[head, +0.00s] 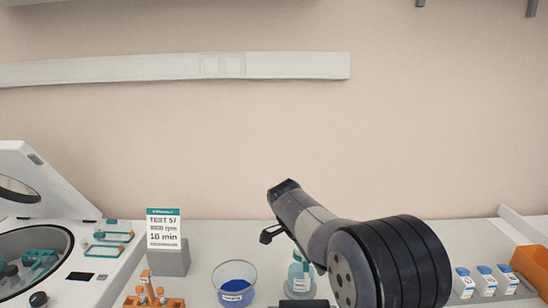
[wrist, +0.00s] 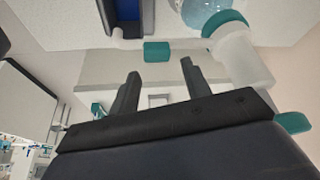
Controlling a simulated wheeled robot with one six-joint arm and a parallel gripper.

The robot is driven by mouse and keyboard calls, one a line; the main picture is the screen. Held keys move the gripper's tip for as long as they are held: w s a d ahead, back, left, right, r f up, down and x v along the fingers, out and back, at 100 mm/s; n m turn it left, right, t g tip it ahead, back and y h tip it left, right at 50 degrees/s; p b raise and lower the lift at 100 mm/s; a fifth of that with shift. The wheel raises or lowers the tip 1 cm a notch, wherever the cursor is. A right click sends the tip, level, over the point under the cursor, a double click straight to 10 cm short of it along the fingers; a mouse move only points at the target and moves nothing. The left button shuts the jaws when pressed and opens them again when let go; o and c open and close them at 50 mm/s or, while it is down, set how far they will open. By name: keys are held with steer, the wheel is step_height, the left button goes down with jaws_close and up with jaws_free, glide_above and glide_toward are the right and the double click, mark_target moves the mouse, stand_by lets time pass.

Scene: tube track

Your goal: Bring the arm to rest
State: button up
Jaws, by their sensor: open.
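My arm reaches up over the bench at the right of centre in the head view, with its large dark joint nearest the camera. The head view does not clearly show the fingers. In the wrist view, my gripper (wrist: 160,66) has its two dark fingers spread apart. Nothing is held between them. A teal block (wrist: 157,52) shows beyond the fingertips, and a pale bottle-like piece with a teal ring (wrist: 243,55) is beside the right finger. I cannot tell how far away either is.
A centrifuge (head: 35,255) with raised lid stands left, beside a sign (head: 164,228). An orange rack (head: 152,300), a blue-filled bowl (head: 234,284) and a teal-topped bottle (head: 299,274) line the bench. Blue-capped boxes (head: 486,282) and an orange bin (head: 532,268) stand right.

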steer(key=w+d+n+t+y+p, duration=0.2)
steer(key=w+d+n, duration=0.15)
steer(key=n, duration=0.35)
steer(key=s+b+v, duration=0.1)
steer(key=v, duration=1)
steer(key=shift+d+b, duration=0.35)
steer(key=shift+f, duration=0.15)
